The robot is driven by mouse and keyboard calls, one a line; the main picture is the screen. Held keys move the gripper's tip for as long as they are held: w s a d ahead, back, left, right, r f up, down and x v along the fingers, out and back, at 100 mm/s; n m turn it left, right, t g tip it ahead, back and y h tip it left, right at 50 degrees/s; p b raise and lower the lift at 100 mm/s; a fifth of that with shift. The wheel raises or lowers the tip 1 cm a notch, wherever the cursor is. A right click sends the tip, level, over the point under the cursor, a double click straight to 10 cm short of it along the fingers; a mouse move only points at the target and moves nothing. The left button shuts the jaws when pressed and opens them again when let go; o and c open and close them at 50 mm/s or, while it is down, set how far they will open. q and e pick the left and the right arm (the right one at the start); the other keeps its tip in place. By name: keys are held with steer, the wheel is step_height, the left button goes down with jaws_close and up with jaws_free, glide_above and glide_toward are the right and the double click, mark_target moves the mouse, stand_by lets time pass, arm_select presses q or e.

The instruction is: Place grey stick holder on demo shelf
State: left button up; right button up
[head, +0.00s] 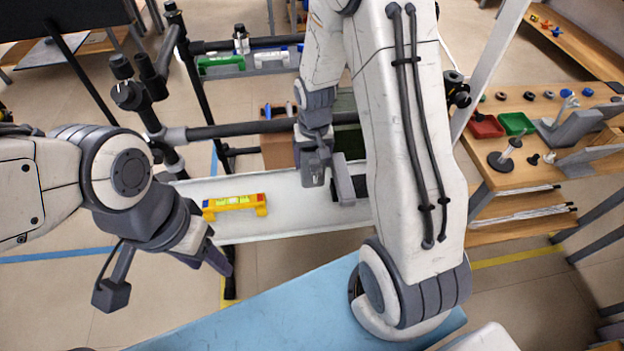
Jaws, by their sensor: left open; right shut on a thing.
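My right gripper (329,182) reaches down over the white shelf board (290,219) in the middle of the head view. It is shut on a dark grey piece, seemingly the grey stick holder (358,185). Most of that holder is hidden behind the gripper finger and my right arm, so I cannot tell if it touches the shelf. A yellow holder (235,204) with coloured sticks stands on the same shelf, left of the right gripper. My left gripper (210,260) is open and empty, in front of the shelf's left end.
A green holder (220,63) and a white holder (271,58) sit on a rear shelf. Black rack tubes (240,129) run behind the white board. A blue surface (270,310) lies in front. A wooden bench (545,120) with red and green trays stands right.

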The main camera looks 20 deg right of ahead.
steer(key=shift+f, duration=2.6)
steer(key=shift+f, duration=0.1)
steer(key=shift+f+b, duration=0.15)
steer(key=shift+b, duration=0.15)
steer(key=o, duration=1.5)
